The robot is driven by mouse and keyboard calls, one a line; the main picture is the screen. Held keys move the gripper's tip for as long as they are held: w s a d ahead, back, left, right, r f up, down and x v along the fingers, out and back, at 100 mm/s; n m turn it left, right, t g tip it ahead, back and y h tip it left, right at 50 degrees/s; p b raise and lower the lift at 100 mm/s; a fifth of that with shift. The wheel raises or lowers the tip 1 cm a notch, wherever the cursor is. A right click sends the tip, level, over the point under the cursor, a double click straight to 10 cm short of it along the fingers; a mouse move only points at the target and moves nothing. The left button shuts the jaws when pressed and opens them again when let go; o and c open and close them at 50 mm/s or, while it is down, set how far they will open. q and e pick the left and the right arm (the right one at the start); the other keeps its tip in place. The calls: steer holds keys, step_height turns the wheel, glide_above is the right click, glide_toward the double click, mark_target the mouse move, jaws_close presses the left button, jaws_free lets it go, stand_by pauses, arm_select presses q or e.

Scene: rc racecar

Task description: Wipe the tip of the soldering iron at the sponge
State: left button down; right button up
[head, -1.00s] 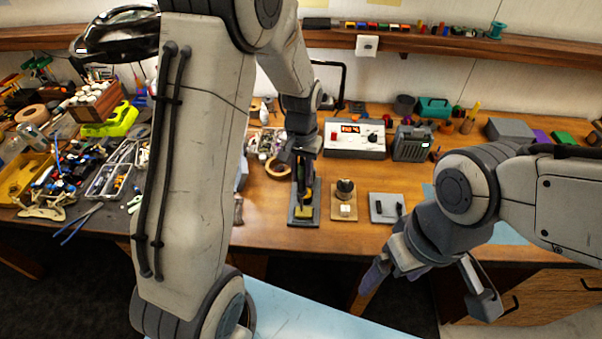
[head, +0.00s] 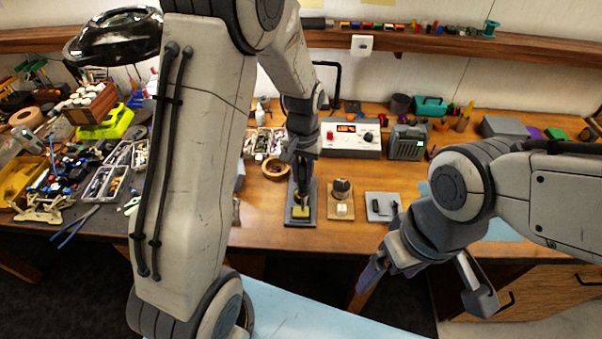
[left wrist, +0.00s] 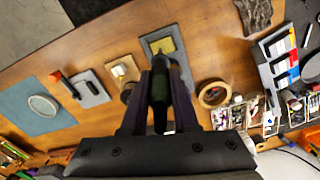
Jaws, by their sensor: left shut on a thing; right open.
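My left gripper (head: 302,158) is shut on the soldering iron (head: 302,187), which points down over the sponge's stand. In the left wrist view the iron's dark green handle (left wrist: 160,88) sits between the fingers. The yellow sponge (head: 301,212) lies on a dark grey base plate (head: 291,220); it also shows in the left wrist view (left wrist: 166,46), just beyond the iron. The iron's tip is too small and dark to make out, so I cannot tell whether it touches the sponge. My right gripper (head: 424,283) is open and empty in front of the table's edge.
A wooden block with a knob (head: 340,208) and a grey plate (head: 379,206) stand right of the sponge. A tape roll (head: 274,169) and a control box (head: 350,138) are behind. Clutter fills the left of the table. Bare wood lies left of the base plate.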

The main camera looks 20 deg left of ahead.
arm_select(q)
steer(key=shift+w+d, duration=0.1)
steer(key=shift+d, duration=0.15)
stand_by(0.4)
